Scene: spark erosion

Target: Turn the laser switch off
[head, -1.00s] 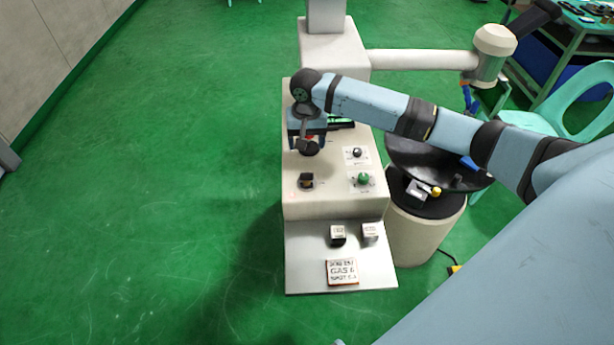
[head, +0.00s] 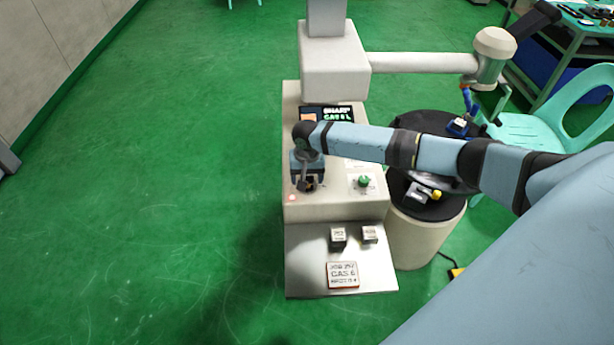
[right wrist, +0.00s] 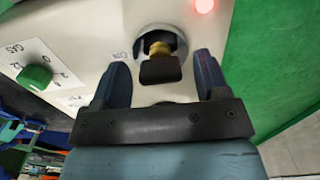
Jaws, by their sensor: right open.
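The laser switch (right wrist: 160,68) looks like a black key with a brass stem in a round metal recess on the white panel. My right gripper (right wrist: 162,62) is open, with one blue finger on each side of the key's black head. Gaps show between fingers and key, so it is not gripped. In the head view my right gripper (head: 309,182) hangs over the lower left of the panel and mostly hides the switch. A red lamp (right wrist: 204,5) glows near the switch. My left gripper is not in view.
A green knob (head: 364,181) sits right of the switch on the white console (head: 345,205). Two small blocks and a sign (head: 342,275) are on the lower plate. A round black-topped stand (head: 432,210) is at the right. Green floor is clear at the left.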

